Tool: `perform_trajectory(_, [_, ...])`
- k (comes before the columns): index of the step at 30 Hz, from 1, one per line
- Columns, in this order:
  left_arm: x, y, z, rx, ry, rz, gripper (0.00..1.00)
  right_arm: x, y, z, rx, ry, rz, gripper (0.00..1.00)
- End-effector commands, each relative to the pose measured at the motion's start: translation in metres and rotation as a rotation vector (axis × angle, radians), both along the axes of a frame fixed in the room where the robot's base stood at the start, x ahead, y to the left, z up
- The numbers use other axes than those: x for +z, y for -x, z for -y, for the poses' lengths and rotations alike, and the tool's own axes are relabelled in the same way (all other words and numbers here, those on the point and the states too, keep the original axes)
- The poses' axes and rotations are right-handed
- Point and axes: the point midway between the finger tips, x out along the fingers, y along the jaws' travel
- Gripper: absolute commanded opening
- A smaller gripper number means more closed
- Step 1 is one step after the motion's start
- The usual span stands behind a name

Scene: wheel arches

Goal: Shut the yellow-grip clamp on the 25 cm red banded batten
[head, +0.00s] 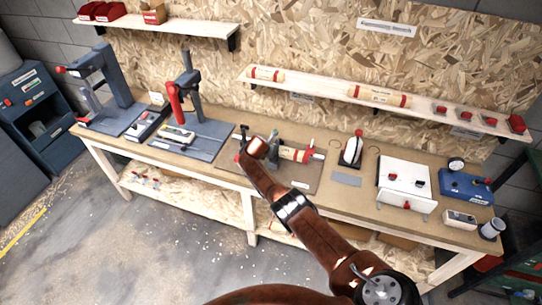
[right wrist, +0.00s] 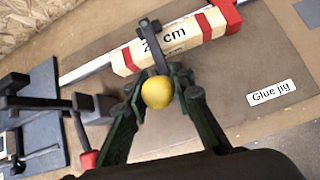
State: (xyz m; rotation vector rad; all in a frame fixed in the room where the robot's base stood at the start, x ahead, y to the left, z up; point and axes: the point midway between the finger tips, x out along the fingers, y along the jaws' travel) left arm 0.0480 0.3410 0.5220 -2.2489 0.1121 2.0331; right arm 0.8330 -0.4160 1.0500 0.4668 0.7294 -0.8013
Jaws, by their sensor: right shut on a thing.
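The batten (right wrist: 185,35) is pale wood with red bands and a partly hidden "cm" label. It lies on the brown glue jig board (right wrist: 225,85), and it also shows in the head view (head: 293,154). The yellow ball grip (right wrist: 157,92) sits on the clamp's dark lever (right wrist: 159,62), which reaches over the batten's near edge. I cannot tell whether the lever presses on the batten. My right gripper (right wrist: 158,86) is shut on the yellow grip, one dark green finger on each side. In the head view my right arm hides part of the jig. My left gripper is out of view.
A dark fixture (right wrist: 40,105) stands left of the jig in the wrist view, with a red grip (right wrist: 88,158) near it. A shelf (head: 340,92) with other banded battens runs behind the bench. A white box (head: 403,178) and blue box (head: 466,186) stand at right.

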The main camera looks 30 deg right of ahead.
Motion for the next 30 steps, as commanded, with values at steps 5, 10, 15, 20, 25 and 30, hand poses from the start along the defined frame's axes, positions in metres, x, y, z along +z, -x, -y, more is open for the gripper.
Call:
perform_trajectory(5, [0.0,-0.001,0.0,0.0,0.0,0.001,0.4,0.01,-0.006,0.011,0.002,0.008,0.008,0.0])
perform_trajectory(10, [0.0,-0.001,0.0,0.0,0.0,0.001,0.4,0.011,-0.007,0.015,0.002,0.006,0.007,0.0])
perform_trajectory(15, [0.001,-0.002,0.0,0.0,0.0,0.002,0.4,0.012,-0.007,0.017,0.003,0.005,0.007,0.0])
perform_trajectory(20, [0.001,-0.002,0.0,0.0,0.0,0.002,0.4,0.011,-0.007,0.017,0.003,0.003,0.006,0.0])
perform_trajectory(25, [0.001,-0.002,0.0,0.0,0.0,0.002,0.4,0.01,-0.007,0.017,0.004,0.002,0.006,0.0])
perform_trajectory(30, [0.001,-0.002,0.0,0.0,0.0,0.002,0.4,0.01,-0.007,0.017,0.004,0.001,0.006,0.0])
